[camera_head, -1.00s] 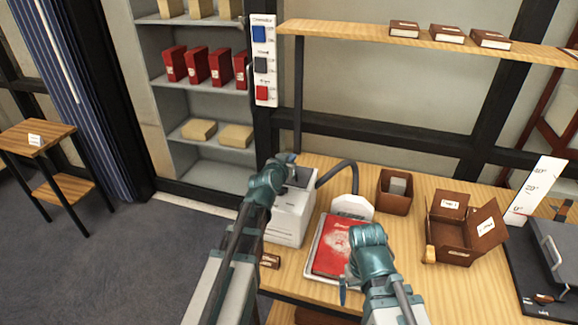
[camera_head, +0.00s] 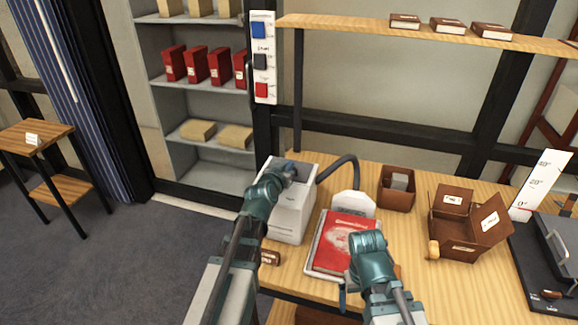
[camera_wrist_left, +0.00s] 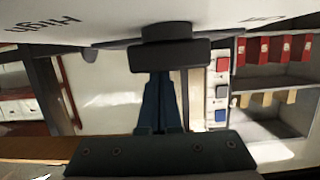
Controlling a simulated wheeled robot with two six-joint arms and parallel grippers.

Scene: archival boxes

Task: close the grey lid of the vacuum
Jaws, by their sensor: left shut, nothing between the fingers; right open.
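The vacuum (camera_head: 290,218) is a white box at the left end of the table, with a dark hose (camera_head: 345,165) rising from its back. My left gripper (camera_head: 291,171) is at the top of the vacuum and covers much of it, so the grey lid cannot be made out clearly. In the left wrist view its blue fingers (camera_wrist_left: 160,105) are together and empty, beneath a dark knob-like part (camera_wrist_left: 168,55) on a white surface marked "High". Whether they touch it is unclear. My right gripper (camera_head: 344,294) is low, at the front of the red book; its fingers are mostly hidden.
A red book (camera_head: 338,240) lies on a white tray beside the vacuum. A white block (camera_head: 352,204), a brown box (camera_head: 396,198) and an open brown box (camera_head: 462,240) stand to the right. A small brown item (camera_head: 270,258) is at the front table edge.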

